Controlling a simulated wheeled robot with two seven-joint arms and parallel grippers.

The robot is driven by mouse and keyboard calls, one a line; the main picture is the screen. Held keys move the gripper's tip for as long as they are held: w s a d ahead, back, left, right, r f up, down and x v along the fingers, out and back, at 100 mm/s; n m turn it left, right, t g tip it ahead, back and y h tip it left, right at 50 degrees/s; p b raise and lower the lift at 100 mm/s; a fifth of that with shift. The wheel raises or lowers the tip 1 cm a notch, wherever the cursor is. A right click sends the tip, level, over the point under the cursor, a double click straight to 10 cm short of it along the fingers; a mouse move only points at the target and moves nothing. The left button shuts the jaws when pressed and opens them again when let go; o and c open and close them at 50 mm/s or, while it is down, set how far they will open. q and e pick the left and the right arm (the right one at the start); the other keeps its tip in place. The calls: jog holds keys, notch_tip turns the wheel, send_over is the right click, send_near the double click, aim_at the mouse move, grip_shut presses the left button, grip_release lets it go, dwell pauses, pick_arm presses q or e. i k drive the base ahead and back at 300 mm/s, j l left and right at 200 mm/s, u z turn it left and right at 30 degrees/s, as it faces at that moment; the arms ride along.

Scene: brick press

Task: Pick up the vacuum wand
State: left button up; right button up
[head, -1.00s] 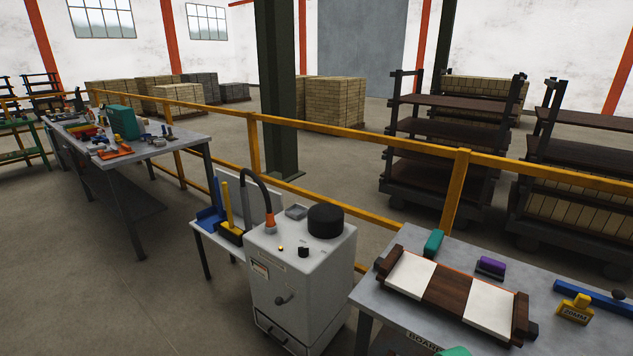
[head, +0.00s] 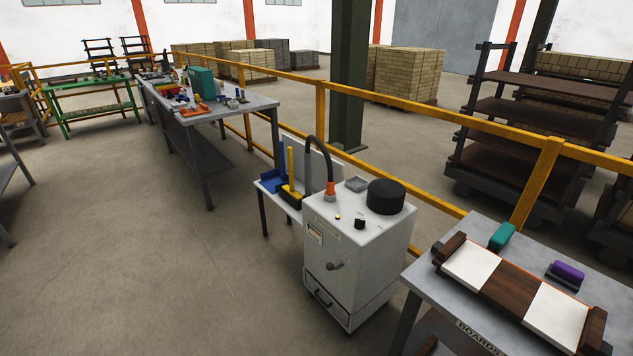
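A grey vacuum unit (head: 352,262) stands on the floor at the middle of the head view. A black hose (head: 314,141) rises from its orange collar (head: 330,190) and arches to the left. A yellow upright stick (head: 291,168) with a black base (head: 289,197) stands on the small side table (head: 270,186) left of the unit. I cannot tell for sure whether this stick is the vacuum wand, or whether the hose joins it. Neither of my grippers is in view.
A blue item (head: 271,181) lies beside the black base. A grey table (head: 425,262) with a framed board (head: 508,292) stands at the right. A long workbench (head: 245,106) stands behind at the left. A yellow railing (head: 430,117) runs behind. The floor at the front left is clear.

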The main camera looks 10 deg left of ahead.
aim_at(307, 157)
jog(key=z, duration=2.1)
jog(key=u, duration=2.65)
jog(key=z, duration=0.45)
jog(key=i+j+z, duration=0.6)
jog(key=z, duration=0.2)
jog(key=i+j+z, duration=0.15)
jog(key=j+z, duration=0.25)
jog(key=j, duration=0.15)
